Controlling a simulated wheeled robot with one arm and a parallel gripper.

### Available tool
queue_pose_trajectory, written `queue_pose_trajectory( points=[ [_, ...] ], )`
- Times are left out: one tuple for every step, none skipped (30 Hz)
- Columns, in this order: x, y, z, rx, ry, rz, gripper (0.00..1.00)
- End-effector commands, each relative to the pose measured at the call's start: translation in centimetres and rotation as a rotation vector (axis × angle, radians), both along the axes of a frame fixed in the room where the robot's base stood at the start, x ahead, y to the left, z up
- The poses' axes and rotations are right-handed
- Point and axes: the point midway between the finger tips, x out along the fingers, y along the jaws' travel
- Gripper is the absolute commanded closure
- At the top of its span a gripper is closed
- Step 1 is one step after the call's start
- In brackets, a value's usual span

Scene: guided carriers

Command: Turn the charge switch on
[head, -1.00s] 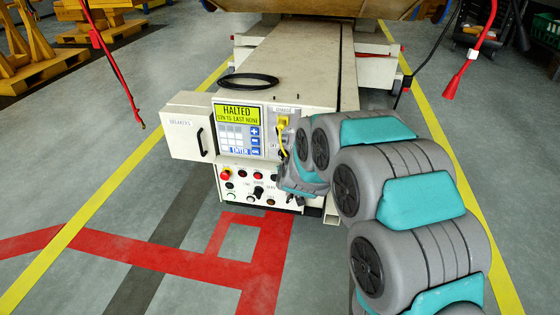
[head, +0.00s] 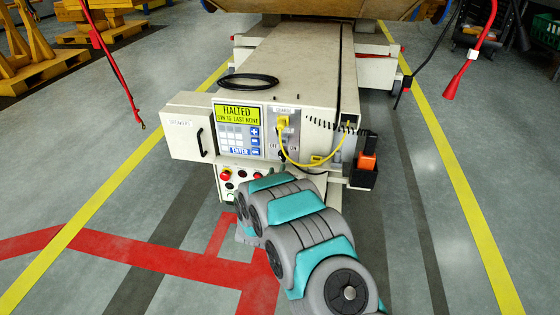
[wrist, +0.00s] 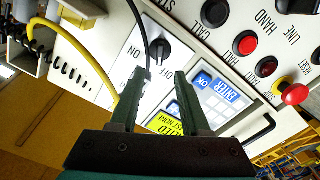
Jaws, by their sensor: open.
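The charge switch (wrist: 159,48) is a black rotary knob on a white plate, with ON and OFF printed beside it, in the wrist view. I cannot clearly tell which label it points at. My gripper (wrist: 155,82) is open and empty. Its two fingers reach toward the knob, which shows just beyond and between the tips, apart from them. In the head view the charge panel (head: 284,134) carries a yellow plug and the OFF and ON labels.
A yellow cable (head: 312,163) loops from the plug to the right. A black cable (wrist: 144,22) passes beside the knob. A red mushroom button (wrist: 293,94) and other buttons lie nearby. The display (head: 239,113) reads HALTED.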

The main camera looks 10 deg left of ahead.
Motion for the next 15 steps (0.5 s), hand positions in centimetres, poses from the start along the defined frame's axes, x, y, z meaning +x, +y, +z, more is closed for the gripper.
queue_pose_trajectory(
  points=[
    [0.5,-0.1,0.0,0.001,0.0,-0.001,0.54],
    [0.8,-0.1,0.0,0.001,0.0,0.0,0.54],
    [1.4,-0.1,0.1,0.002,-0.001,-0.001,0.54],
    [1.8,-0.1,0.1,0.002,-0.002,-0.001,0.54],
    [2.2,-0.1,0.2,0.003,-0.003,-0.002,0.54],
    [2.8,-0.1,0.2,0.003,-0.005,-0.002,0.54],
    [3.2,-0.1,0.2,0.003,-0.004,-0.002,0.54],
    [3.6,-0.1,0.1,0.002,-0.002,-0.003,0.54],
    [4.2,-0.1,0.0,0.002,0.0,-0.001,0.54],
    [4.6,-0.1,0.0,0.001,0.001,-0.001,0.54],
    [5.0,-0.1,0.0,0.002,0.001,0.0,0.54],
    [5.5,-0.1,0.0,0.002,-0.001,-0.001,0.54],
    [5.8,-0.1,0.1,0.002,-0.002,-0.001,0.54],
    [6.0,-0.1,0.0,0.002,-0.001,-0.002,0.54],
    [6.3,-0.1,0.0,0.002,-0.001,-0.002,0.54]
  ],
)
